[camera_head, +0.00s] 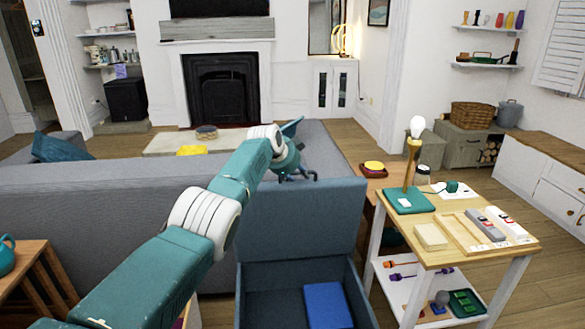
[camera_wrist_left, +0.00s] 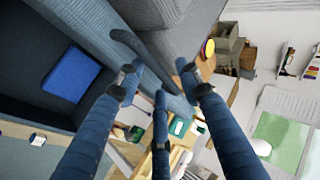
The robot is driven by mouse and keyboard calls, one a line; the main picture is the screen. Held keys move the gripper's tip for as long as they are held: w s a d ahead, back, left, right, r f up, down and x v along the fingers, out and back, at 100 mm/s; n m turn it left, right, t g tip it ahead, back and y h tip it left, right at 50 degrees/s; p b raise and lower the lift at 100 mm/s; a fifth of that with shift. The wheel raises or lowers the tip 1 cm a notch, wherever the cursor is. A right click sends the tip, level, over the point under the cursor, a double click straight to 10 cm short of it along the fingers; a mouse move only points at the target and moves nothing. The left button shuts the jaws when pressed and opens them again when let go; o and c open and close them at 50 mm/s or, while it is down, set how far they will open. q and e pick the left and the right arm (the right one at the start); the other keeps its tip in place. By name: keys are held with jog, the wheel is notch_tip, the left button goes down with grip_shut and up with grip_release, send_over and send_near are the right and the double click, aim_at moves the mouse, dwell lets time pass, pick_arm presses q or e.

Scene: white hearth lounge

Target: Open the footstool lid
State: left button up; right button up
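The footstool is a blue-grey upholstered box (camera_head: 268,308) in front of the sofa. Its lid (camera_head: 300,222) stands raised, close to upright, at the back of the box, and the inside shows. A bright blue flat item (camera_head: 327,305) lies inside; it also shows in the left wrist view (camera_wrist_left: 70,75). My left gripper (camera_head: 298,174) is at the top edge of the lid. In the left wrist view its fingers (camera_wrist_left: 160,85) are spread apart around empty space, close to the lid (camera_wrist_left: 95,40). I cannot tell whether a finger touches the lid. My right gripper is in neither view.
The grey sofa (camera_head: 100,205) is right behind the lid. A wooden side table (camera_head: 480,262) with a lamp (camera_head: 411,155) and trays stands close on the right. A small wooden table (camera_head: 35,262) is at the left. Floor is free farther right.

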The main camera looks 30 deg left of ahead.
pick_arm(q)
jog(key=v, duration=1.2)
jog(key=shift+s, duration=0.1)
dwell(0.4)
